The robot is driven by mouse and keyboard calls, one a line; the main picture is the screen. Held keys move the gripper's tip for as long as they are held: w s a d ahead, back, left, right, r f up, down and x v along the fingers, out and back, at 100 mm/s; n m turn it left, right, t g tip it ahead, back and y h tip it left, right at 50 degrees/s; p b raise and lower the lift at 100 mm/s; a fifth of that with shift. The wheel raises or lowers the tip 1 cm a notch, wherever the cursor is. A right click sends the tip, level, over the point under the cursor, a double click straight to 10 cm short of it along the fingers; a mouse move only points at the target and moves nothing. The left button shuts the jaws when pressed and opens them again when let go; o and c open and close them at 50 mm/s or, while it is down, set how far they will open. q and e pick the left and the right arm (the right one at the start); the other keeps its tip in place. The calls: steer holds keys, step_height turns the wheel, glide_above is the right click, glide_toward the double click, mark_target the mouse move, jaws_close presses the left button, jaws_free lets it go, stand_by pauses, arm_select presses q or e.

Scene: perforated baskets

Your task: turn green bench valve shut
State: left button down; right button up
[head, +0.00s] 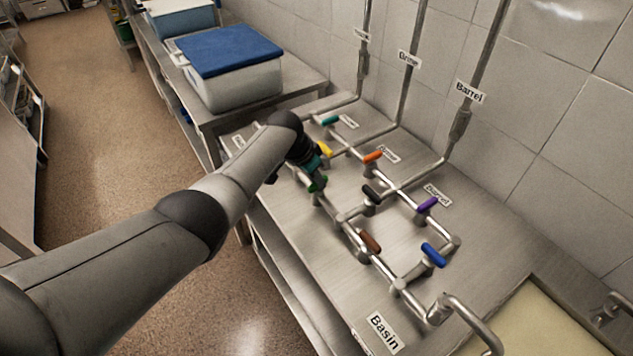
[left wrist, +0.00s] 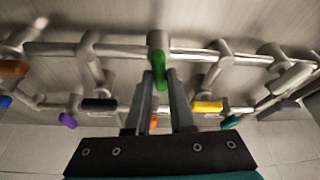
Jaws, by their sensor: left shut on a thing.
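The green valve handle (head: 318,184) sits on the near pipe run of the steel bench. In the left wrist view the green handle (left wrist: 159,68) points down the picture, roughly across the horizontal pipe behind it. My left gripper (head: 313,176) reaches it from the left and partly covers it in the head view. In the left wrist view its two fingers (left wrist: 159,78) stand on either side of the handle, shut on it. My right gripper is in neither view.
Close by are yellow (head: 325,149), black (head: 372,194), orange (head: 373,157), teal (head: 330,120), brown (head: 370,241), purple (head: 427,204) and blue (head: 433,255) handles. A blue-lidded tub (head: 235,85) stands behind. Vertical pipes run up the tiled wall. Open floor lies left.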

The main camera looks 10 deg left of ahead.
arm_select(q)
steer(key=shift+a+f+m+g+h+b, duration=0.1)
steer(key=shift+m+g+h+b, duration=0.2)
steer(key=shift+m+b, duration=0.6)
steer(key=shift+m, duration=0.3)
steer(key=c, duration=0.8)
jaws_free()
steer(key=shift+s+a+r+p, duration=0.1)
steer(key=shift+r+p, duration=0.35)
steer(key=shift+r, duration=0.1)
steer(key=p+v, duration=0.3)
steer(key=v, duration=1.1)
steer(key=shift+r, duration=0.15)
